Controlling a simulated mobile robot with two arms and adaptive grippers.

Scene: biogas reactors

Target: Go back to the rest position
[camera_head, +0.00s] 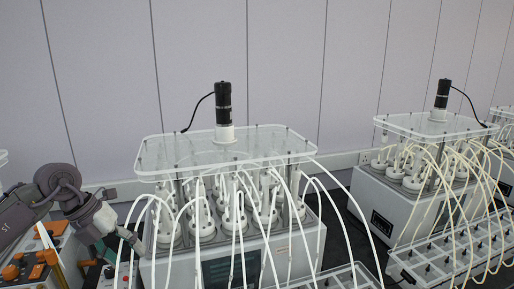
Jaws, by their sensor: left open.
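My left arm comes in from the left edge, and my left gripper (110,249) points down at the lower left, just left of the nearer biogas reactor (225,150). The gripper is open, and I see nothing held in it. Its fingertips are small and partly lost among white tubes, so I cannot tell whether they touch anything. The reactor has a clear top plate, a black motor on top and several white-capped bottles below. My right gripper is not in view.
White tubes (342,215) arch from the reactor close to my left gripper. An orange and white device (40,255) stands below my left arm. A second reactor (432,125) stands to the right, with clear racks (440,262) in front. A plain grey wall (290,60) is behind.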

